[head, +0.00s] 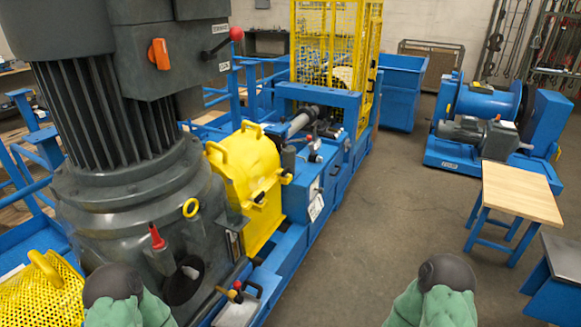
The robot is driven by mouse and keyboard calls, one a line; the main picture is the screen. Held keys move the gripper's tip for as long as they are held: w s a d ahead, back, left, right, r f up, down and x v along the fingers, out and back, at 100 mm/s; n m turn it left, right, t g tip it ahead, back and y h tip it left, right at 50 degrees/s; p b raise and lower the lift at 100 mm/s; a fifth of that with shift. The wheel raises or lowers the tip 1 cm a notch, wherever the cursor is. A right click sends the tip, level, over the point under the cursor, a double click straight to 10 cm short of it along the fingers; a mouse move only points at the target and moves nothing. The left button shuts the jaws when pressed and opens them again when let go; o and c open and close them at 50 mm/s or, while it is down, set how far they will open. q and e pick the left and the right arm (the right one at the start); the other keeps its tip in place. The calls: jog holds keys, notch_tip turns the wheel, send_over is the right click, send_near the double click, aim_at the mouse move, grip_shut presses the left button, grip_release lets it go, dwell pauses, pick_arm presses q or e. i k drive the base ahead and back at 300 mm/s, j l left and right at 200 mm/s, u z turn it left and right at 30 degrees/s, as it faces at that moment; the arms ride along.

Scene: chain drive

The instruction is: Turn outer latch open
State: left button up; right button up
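A yellow guard cover (258,165) with yellow loop handles sits over the blue machine frame, right of a large grey motor housing (95,110). Small dark fittings that look like latches show on its front side, one at the lower left (258,198) and one at the right edge (286,177). I cannot tell which is the outer latch, or how either is turned. Only green and dark parts of my two arms show at the bottom edge. No fingertips of either gripper are in view, and neither arm visibly touches the cover.
A red-tipped lever (157,237) stands on the grey housing beside a dark opening. A yellow perforated guard (42,295) is at lower left. A wooden-topped stand (520,190) and a blue winch-like machine (490,120) are at right. The floor (390,200) between is clear.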

aim_at(284, 173)
jog(key=i+l+u, duration=0.25)
jog(key=u, duration=0.35)
jog(key=i+l+u, duration=0.15)
jog(key=u, duration=0.35)
jog(key=l+u, duration=0.35)
jog(key=u, duration=0.15)
